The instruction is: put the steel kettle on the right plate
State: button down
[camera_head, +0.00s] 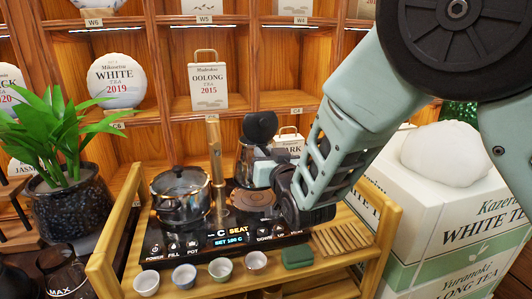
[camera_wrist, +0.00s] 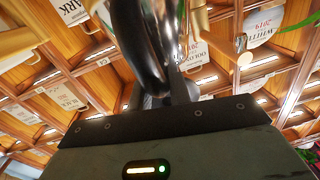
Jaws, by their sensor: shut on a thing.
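The steel kettle (camera_head: 244,164) shows behind my gripper, over the back part of the right plate, with a dark rounded part on top. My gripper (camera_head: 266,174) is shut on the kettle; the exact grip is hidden. The right plate (camera_head: 254,199) is a brownish round ring on the black stove, with its front bare. I cannot tell whether the kettle's base touches it. In the wrist view, a dark glossy curved part of the kettle (camera_wrist: 141,50) fills the upper middle, in front of my gripper.
A lidded glass pot (camera_head: 180,202) stands on the left plate, close to a tall bamboo-coloured spout (camera_head: 214,155). Several small cups (camera_head: 220,267) and a green block (camera_head: 297,256) line the wooden stand's front. Large tea boxes (camera_head: 440,215) stand at right, a potted plant (camera_head: 70,200) at left.

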jog(key=shift+f+b, duration=1.4)
jog(key=shift+f, duration=1)
jog(key=shift+w+d+b, duration=0.1)
jog(key=shift+d+b, duration=0.1)
jog(key=shift+b, duration=0.25)
jog(key=shift+f+b, duration=0.55)
jog(key=shift+f, duration=0.05)
jog(key=c, duration=1.6)
grip_release()
jog(key=shift+f, duration=0.25)
jog(key=shift+b+v, duration=1.1)
jog(key=shift+v, duration=4.45)
jog(key=shift+r, duration=0.1)
